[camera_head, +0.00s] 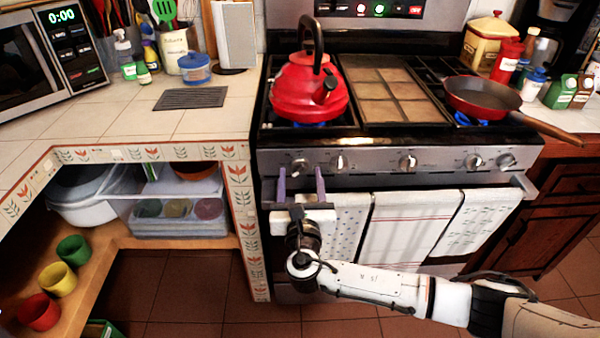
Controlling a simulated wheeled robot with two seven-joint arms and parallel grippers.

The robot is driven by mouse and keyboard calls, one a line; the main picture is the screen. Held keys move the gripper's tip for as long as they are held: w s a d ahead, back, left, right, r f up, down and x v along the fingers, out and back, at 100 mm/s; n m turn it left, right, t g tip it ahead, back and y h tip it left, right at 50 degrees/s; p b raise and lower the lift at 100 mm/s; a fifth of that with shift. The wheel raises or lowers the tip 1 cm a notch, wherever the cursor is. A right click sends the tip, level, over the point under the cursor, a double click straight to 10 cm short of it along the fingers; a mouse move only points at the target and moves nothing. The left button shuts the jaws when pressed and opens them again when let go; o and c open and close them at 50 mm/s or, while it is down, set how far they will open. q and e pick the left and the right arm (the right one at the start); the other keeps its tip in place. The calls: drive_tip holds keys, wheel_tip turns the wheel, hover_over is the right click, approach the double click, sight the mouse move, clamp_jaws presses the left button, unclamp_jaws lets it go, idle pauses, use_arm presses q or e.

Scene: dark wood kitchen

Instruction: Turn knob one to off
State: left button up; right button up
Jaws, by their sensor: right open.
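A row of silver knobs runs along the stove's front panel (375,160). The leftmost knob (299,165) sits just above the gap between my right gripper's fingertips; a second knob (340,162) is close to its right. More knobs are at the middle (408,161) and right (474,161). My right gripper (300,172) is open and empty, its two purple fingers spread and pointing up at the panel. I cannot tell whether the fingers touch the knob. Blue flame shows under the red kettle (310,95) and the frying pan (480,97). My left gripper is not in view.
Towels (395,232) hang on the oven handle (525,186) beside my right gripper. The pan's wooden handle (545,128) juts out past the stove's right front. A tiled counter (120,118) and open shelves with cups (58,279) stand at the left.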

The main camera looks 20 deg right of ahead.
sight(300, 167)
drive_tip(key=shift+x, duration=1.2)
drive_tip(key=c, duration=1)
drive_tip(key=shift+c, duration=0.2)
